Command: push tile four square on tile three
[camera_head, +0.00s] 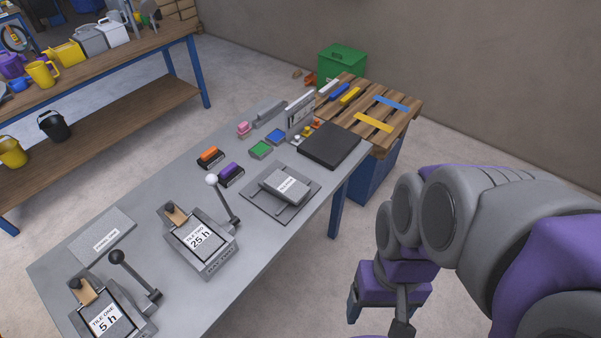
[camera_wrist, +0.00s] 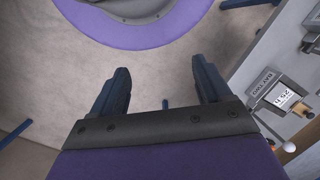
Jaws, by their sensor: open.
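A grey block with a white label (camera_head: 287,184) sits on a flat grey base plate (camera_head: 254,206) near the bench's front edge. The label is too small to read, and the block looks turned a little against the plate. I cannot tell tile three from tile four there. Tile two (camera_head: 198,238), marked 25 h, sits in a holder to the left; its holder also shows in the wrist view (camera_wrist: 268,85). Tile one (camera_head: 104,320), marked 5 h, is nearer at lower left. My gripper (camera_head: 378,312) is open and empty, off the bench's right side; its fingers show in the wrist view (camera_wrist: 161,72).
Lever handles with a white knob (camera_head: 212,180) and a black knob (camera_head: 116,257) stand up beside the holders. A wooden pallet top (camera_head: 395,118) stands behind.

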